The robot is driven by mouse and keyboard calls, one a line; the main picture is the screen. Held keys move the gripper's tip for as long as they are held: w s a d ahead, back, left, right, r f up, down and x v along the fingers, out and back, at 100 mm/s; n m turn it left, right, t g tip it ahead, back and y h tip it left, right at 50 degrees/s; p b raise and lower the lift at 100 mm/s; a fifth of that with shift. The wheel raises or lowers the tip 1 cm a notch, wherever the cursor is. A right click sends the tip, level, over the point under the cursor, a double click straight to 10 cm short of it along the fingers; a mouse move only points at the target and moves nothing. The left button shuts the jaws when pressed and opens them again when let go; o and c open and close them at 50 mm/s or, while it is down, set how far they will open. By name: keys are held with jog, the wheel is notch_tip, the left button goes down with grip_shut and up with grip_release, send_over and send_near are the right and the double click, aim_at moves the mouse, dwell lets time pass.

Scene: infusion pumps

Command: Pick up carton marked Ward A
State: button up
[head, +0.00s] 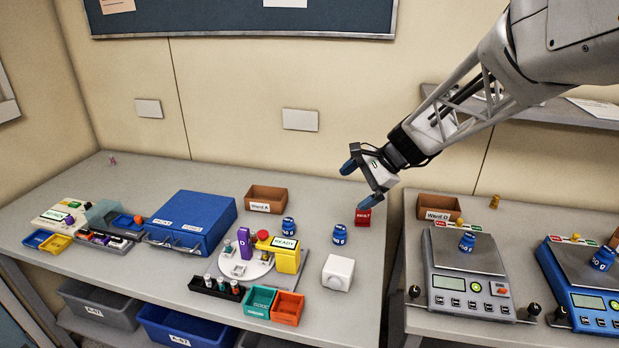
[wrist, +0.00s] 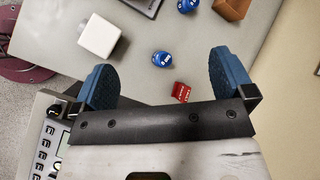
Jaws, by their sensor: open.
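The carton marked Ward A (head: 266,199) is a brown open-topped box with a white label on its front. It stands upright at the back of the left table in the head view. In the wrist view a brown box corner (wrist: 232,8), likely this carton, shows at the top right edge. My gripper (head: 358,184) is open and empty in the air above the table's right end, to the right of the carton and apart from it. Its two blue fingers are spread in the wrist view (wrist: 162,68).
Below my gripper are a red block (head: 363,217) and a blue bottle (head: 339,235). A white cube (head: 338,272) is in front. A similar carton marked Ward D (head: 438,207) stands on the right table.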

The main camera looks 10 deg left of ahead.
jog(key=w+a+f+m+y, duration=0.35)
jog(key=w+a+f, duration=0.35)
jog(key=w+a, duration=0.3)
jog(key=m+y, duration=0.2)
jog(key=m, duration=0.3)
send_near(277, 195)
jog(key=s, duration=0.1)
jog(key=s+r, duration=0.2)
jog(key=s, duration=0.1)
jog(key=shift+a, duration=0.4)
jog(key=shift+x, duration=1.25)
jog(key=shift+a, duration=0.1)
jog(key=shift+x, duration=2.5)
jog(key=shift+f, duration=0.1)
